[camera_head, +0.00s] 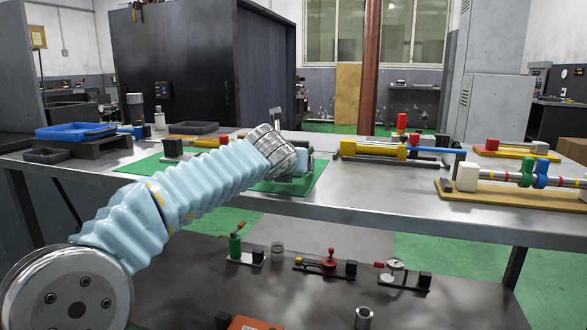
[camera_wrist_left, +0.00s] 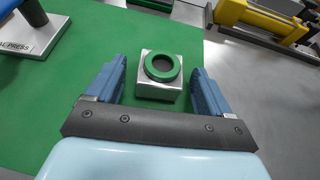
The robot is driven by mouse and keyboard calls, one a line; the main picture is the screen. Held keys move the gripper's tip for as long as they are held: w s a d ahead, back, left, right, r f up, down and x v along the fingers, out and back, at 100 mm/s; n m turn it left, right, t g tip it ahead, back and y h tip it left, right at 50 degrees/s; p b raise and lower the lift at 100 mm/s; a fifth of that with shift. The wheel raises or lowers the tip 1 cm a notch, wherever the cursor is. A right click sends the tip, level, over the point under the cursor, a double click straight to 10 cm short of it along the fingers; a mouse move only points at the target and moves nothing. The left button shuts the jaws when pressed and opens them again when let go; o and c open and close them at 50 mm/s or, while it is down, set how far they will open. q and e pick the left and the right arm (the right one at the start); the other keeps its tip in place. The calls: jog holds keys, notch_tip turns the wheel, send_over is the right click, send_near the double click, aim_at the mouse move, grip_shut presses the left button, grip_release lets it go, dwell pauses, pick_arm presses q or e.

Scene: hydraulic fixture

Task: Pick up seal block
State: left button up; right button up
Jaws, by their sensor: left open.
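The seal block is a small silver block with a green ring around a dark hole on top (camera_wrist_left: 146,90). It sits on a green mat (camera_wrist_left: 90,130) in the left wrist view. My left gripper (camera_wrist_left: 160,68) is open, with one blue finger on each side of the block as seen from the wrist. Green mat shows between block and fingers on both sides; I cannot tell whether the fingertips are down at its height. In the head view my left arm reaches over the table to the green mat (camera_head: 318,182) and hides the block. My right gripper is not in view.
A press fixture on a plate (camera_wrist_left: 38,38) stands left of the block. A yellow cylinder fixture (camera_wrist_left: 262,20) lies to the right, also seen in the head view (camera_head: 375,151). A blue tray (camera_head: 75,131) is at the far left of the table. Several parts lie on the lower shelf.

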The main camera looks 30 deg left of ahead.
pick_arm(q)
jog(key=shift+c, duration=0.3)
jog(key=c, duration=1.1)
